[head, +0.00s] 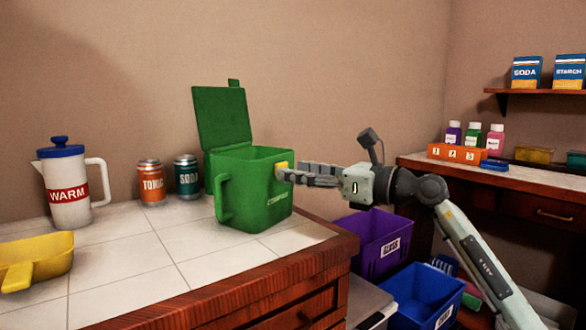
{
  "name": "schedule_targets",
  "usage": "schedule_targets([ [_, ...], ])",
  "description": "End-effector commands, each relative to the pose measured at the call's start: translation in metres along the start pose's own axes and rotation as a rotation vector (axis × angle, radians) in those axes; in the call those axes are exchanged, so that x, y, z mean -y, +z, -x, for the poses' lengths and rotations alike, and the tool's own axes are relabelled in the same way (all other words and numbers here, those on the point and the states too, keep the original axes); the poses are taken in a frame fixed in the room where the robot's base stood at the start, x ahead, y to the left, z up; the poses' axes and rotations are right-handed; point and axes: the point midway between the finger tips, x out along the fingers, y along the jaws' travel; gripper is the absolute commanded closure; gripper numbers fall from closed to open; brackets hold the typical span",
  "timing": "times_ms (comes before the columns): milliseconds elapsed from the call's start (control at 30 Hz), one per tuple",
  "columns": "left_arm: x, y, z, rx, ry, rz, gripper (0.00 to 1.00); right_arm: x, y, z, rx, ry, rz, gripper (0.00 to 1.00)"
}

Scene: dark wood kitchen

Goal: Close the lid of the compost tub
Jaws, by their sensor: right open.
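The green compost tub (255,205) stands upright on the tiled counter near its right corner. Its lid (222,117) is up, standing nearly vertical at the back of the tub, with a small tab on its top edge. A handle is on the tub's left side and a yellow piece (283,172) is on its right rim. My right gripper (291,174) comes in from the right, with its open fingers at the tub's right side by the yellow piece. I cannot tell whether they touch it. The gripper is below the raised lid's top. My left gripper is not in view.
A white jug marked WARM (70,188), a TONIC can (151,183) and a SODA can (187,175) stand left of the tub. A yellow scoop (37,259) lies front left. Purple (372,243) and blue bins (423,296) stand below, right of the counter.

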Motion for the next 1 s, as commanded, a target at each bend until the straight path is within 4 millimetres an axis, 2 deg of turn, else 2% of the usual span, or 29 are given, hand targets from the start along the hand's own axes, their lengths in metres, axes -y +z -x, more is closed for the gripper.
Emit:
schedule_targets([
  [167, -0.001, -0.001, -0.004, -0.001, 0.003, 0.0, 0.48, 0.0, 0.0, -0.015, 0.0, 0.0, 0.0, 0.48],
  [433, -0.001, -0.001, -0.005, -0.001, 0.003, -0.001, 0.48, 0.0, 0.0, -0.016, -0.001, 0.0, 0.001, 0.48],
  [867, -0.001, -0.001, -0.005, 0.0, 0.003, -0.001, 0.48, 0.0, 0.0, -0.016, -0.001, 0.0, 0.0, 1.0],
  [1000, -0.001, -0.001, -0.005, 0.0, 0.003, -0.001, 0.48, 0.0, 0.0, -0.016, -0.001, 0.0, 0.0, 1.0],
])
